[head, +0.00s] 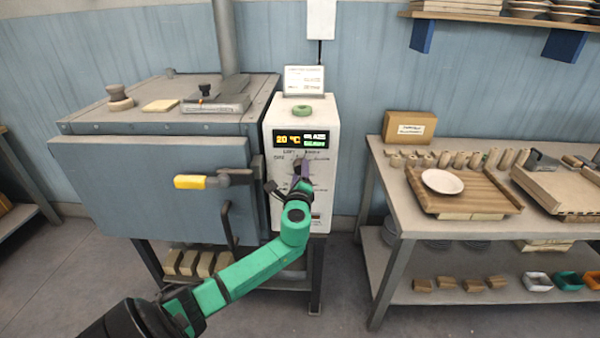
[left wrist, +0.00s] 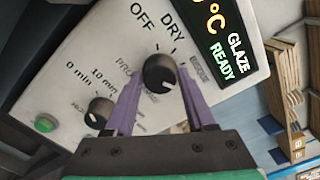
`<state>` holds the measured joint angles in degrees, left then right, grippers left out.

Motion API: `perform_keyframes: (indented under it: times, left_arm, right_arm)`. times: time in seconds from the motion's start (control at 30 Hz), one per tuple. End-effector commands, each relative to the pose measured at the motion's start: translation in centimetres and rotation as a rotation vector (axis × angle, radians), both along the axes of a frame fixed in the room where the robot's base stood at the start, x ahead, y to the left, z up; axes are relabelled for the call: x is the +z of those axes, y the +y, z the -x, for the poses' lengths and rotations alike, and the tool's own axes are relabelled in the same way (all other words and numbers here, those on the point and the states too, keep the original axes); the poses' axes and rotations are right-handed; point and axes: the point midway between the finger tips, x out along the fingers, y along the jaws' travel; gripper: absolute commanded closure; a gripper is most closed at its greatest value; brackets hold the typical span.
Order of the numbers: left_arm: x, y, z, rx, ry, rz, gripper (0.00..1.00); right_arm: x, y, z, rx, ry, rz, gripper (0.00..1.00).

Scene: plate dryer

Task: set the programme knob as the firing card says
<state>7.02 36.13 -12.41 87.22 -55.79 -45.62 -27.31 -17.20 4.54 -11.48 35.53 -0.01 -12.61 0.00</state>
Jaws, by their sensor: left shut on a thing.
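The programme knob (left wrist: 160,72) is a round black knob on the white control box (head: 325,215). My left gripper (head: 301,178) is shut on it, with one purple finger on each side in the left wrist view (left wrist: 160,82). The knob's pale mark points to the lower right there, past the OFF, DRY and BISQUE labels. The label beyond BISQUE is hidden. My right gripper is not in view.
A smaller timer knob (left wrist: 101,110) and a green button (left wrist: 46,123) are on the same panel. The kiln door (head: 150,200) with its yellow-gripped handle (head: 190,182) is close to the left of my arm. A table (head: 395,190) with a plate and boards stands at right.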

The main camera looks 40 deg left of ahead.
Motion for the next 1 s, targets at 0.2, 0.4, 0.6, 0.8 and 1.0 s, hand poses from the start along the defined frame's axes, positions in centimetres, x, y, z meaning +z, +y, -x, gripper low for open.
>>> perform_keyframes:
  times: [0.2, 0.4, 0.6, 0.8, 1.0]
  left_arm:
    - [0.0, 0.0, 0.0, 0.0, 0.0, 0.0, 0.15]
    - [0.0, 0.0, 0.0, 0.0, -0.001, 0.001, 0.15]
    - [-0.1, -0.7, 0.8, -0.002, 0.0, 0.002, 0.15]
    - [-0.4, -3.7, 4.8, -0.003, 0.002, 0.005, 0.15]
    - [-0.4, -7.1, 9.4, -0.001, 0.001, 0.003, 0.15]
  right_arm:
    - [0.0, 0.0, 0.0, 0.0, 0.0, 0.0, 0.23]
    - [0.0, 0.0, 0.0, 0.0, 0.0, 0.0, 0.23]
    - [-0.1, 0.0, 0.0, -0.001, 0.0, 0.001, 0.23]
    - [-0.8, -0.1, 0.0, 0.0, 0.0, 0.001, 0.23]
    - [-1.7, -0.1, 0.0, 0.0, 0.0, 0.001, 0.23]
